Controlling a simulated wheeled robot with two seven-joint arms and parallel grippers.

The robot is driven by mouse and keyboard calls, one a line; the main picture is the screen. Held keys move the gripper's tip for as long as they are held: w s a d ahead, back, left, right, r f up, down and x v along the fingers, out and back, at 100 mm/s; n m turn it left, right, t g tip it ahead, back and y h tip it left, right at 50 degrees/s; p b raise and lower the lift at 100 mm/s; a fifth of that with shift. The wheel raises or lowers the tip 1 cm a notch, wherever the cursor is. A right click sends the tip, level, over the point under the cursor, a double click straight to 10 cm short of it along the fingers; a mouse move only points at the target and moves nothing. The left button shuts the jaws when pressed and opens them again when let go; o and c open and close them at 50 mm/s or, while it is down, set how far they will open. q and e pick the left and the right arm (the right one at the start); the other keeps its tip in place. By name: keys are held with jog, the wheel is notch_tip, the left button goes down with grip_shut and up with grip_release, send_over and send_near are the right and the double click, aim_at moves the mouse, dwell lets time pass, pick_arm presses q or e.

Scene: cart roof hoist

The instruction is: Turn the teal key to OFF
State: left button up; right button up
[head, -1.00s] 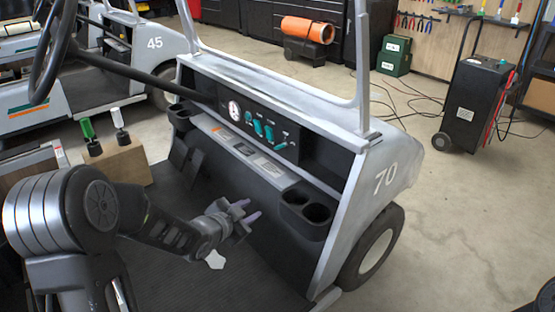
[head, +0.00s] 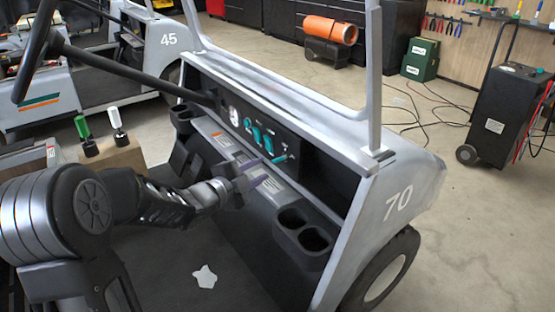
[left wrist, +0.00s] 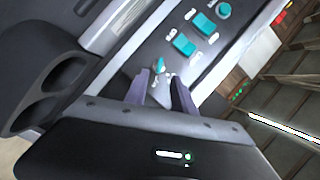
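The teal key (head: 279,159) sits at the right end of the black dash panel (head: 291,146) of cart 70. In the left wrist view the teal key (left wrist: 160,65) shows just beyond my fingertips; small markings around it are too small to read. My left gripper (head: 256,171) is in front of the dash, a little left of and below the key. In the left wrist view its two purple fingers (left wrist: 160,88) are apart with nothing between them, so it is open. The key appears clear of the fingers. My right gripper is not in view.
Two teal rocker switches (left wrist: 184,45) and a round teal knob (left wrist: 223,10) sit along the same panel. Cup holders (head: 302,230) stick out below it to the right. A roof post (head: 373,80) rises at the dash's right end. The steering wheel is at upper left.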

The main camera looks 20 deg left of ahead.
aim_at(275, 161)
pick_arm(q)
jog(key=shift+w, duration=0.1)
jog(key=b+x, duration=0.1)
jog(key=x, duration=0.6)
jog(key=shift+w+f, duration=0.1)
jog(key=shift+w, duration=0.2)
grip_shut()
dwell(0.4)
